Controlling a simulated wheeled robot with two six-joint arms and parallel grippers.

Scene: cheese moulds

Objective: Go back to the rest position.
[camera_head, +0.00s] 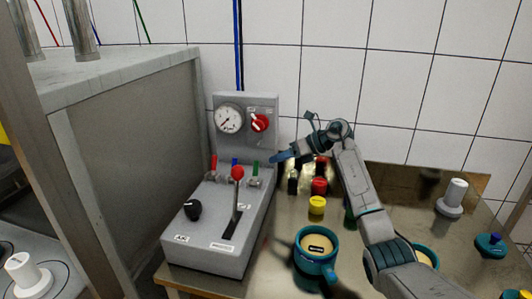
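My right arm comes in from the lower right and reaches up and back over the metal table. The control box carries a red-knobbed lever (237,174), a black knob (193,210), small coloured levers, a gauge (229,119) and a red dial (260,123). My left gripper is not in view.
A teal mould with a pale filling (317,245) stands in front; another is partly hidden behind my arm. A yellow-topped jar (317,205) and red-topped jar (319,186) stand near the gripper. A white knobbed piece (452,198) and teal lid (490,244) are right.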

